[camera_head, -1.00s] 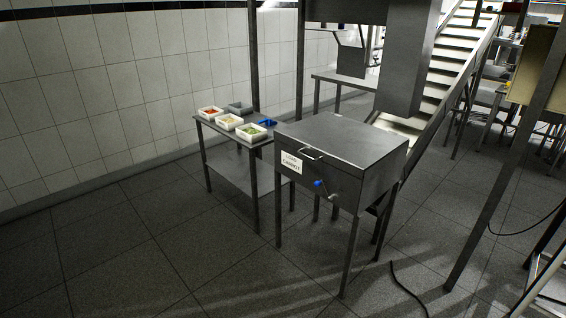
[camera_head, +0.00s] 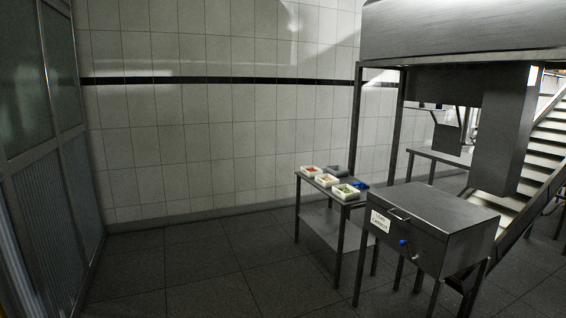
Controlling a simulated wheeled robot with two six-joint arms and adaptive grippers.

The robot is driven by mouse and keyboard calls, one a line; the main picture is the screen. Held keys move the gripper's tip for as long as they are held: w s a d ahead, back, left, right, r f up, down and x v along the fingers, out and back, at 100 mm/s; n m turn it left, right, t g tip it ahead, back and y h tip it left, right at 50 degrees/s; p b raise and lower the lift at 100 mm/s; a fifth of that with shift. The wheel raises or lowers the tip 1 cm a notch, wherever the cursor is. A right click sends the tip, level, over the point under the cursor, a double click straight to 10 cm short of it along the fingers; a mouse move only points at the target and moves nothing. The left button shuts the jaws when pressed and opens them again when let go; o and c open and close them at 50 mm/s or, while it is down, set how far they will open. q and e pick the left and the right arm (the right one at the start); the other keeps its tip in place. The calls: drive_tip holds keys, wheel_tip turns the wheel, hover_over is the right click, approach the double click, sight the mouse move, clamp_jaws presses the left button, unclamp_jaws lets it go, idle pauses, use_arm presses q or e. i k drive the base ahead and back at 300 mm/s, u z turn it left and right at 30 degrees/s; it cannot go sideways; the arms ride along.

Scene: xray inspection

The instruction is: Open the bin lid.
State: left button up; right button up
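The bin is a grey metal box on legs at the right of the head view, with its flat lid (camera_head: 440,214) shut on top. A handle (camera_head: 400,215) sits at the lid's front edge. The bin's front (camera_head: 407,240) bears a white label (camera_head: 380,221), too small to read now, and a blue-knobbed lever (camera_head: 403,243). Neither of my grippers is in view, so I cannot tell how they stand.
A metal side table (camera_head: 331,229) left of the bin holds several food trays (camera_head: 326,180) and a blue item (camera_head: 361,184). A large machine (camera_head: 455,30) overhangs behind the bin. Stairs (camera_head: 545,150) rise at the right. The floor (camera_head: 210,270) at left is clear.

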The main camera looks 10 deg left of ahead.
sight(440, 214)
drive_tip(key=u, duration=0.75)
drive_tip(key=i, duration=0.85)
drive_tip(key=u, duration=0.55)
drive_tip(key=i, duration=1.1)
drive_tip(key=z, duration=0.95)
drive_tip(key=i, duration=0.75)
drive_tip(key=z, duration=0.7)
